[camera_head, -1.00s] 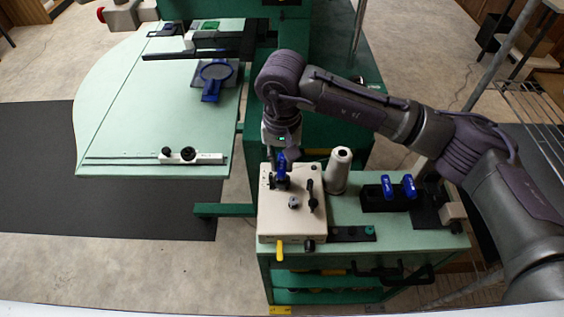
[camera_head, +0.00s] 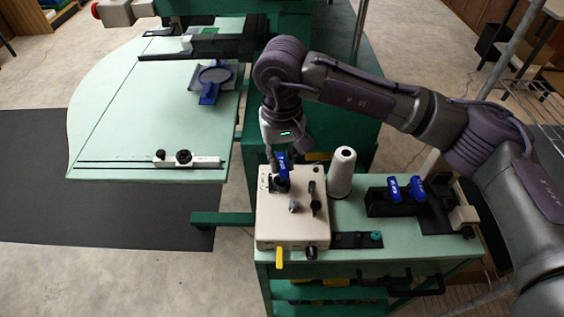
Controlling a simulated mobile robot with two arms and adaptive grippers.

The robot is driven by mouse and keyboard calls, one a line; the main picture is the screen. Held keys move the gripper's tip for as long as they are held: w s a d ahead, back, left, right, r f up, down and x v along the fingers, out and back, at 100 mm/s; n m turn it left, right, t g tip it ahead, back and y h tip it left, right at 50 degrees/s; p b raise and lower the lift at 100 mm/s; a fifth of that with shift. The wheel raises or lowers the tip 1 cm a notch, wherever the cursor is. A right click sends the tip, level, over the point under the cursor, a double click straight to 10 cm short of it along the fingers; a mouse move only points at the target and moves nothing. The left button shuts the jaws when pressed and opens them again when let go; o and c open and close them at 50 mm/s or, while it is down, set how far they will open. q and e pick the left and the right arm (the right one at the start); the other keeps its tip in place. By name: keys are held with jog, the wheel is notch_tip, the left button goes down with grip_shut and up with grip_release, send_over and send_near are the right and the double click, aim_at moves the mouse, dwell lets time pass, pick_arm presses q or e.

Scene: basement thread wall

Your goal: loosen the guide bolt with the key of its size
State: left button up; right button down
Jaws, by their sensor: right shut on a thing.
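My right gripper (camera_head: 278,158) points down over the back left of a cream box (camera_head: 292,225) and is shut on a blue-handled key (camera_head: 284,167). The key's lower end meets a dark fitting (camera_head: 279,185) on top of the box; I cannot tell whether it is seated in a bolt. The guide bolt itself cannot be made out, hidden by the key and gripper. Two more blue-handled keys (camera_head: 394,190) and (camera_head: 417,188) stand in a black holder (camera_head: 380,208) to the right. My left gripper is not in view.
A white thread cone (camera_head: 342,172) stands close to the right of the gripper. A grey knob (camera_head: 294,207) and a black lever (camera_head: 315,200) rise from the box top. The pale green table (camera_head: 130,120) holds a blue hoop (camera_head: 214,76). A dark strip (camera_head: 356,240) lies on the cart.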

jog(key=shift+f, duration=0.1)
jog(key=c, duration=1)
grip_release()
jog(key=shift+n, duration=0.3)
